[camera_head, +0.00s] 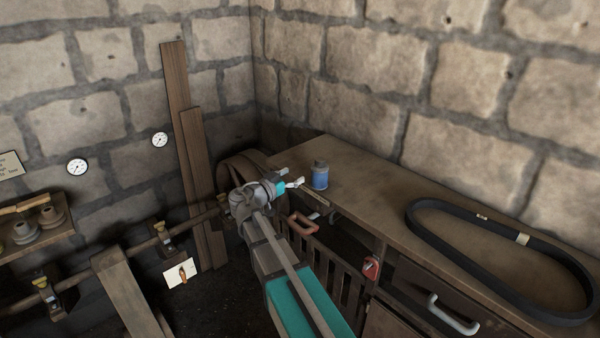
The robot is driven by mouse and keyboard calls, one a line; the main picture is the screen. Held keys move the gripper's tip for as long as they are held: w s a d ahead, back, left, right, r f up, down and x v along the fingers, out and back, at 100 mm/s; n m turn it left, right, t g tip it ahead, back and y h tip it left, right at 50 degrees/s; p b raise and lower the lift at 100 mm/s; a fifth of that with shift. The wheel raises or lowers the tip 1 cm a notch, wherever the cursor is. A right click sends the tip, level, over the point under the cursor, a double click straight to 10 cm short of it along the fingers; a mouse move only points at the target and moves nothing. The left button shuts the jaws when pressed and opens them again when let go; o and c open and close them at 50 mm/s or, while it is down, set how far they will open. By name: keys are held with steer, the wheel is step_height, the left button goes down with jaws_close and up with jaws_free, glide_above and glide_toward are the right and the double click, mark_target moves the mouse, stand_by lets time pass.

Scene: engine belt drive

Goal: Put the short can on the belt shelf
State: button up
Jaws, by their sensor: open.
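A short blue can (319,179) with a grey top stands upright on the wooden workbench (365,190), near its far left end. My gripper (297,183) is just left of the can, at the bench's left edge. Its pale fingertips point toward the can, and it is open and empty. A small gap seems to lie between the fingertips and the can. A small wooden shelf (38,238) with pulley-like parts is on the left wall; I cannot tell whether it is the belt shelf.
A large black belt (440,240) lies on the bench's right part. Wooden planks (200,180) lean on the left wall. The bench middle is clear.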

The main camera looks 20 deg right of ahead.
steer(key=shift+s+a, duration=0.2)
steer(key=shift+a, duration=0.15)
stand_by(0.5)
steer(key=s+a+f+n+g+y, duration=0.4)
steer(key=s+f+n+g+y, duration=0.3)
steer(key=s+f+y, duration=0.65)
steer(key=s+a+f+n+y, duration=0.3)
steer(key=s+a+f+n, duration=0.2)
steer(key=s+a+n, duration=0.1)
steer(key=shift+s+a, duration=0.3)
steer(key=shift+a, duration=0.5)
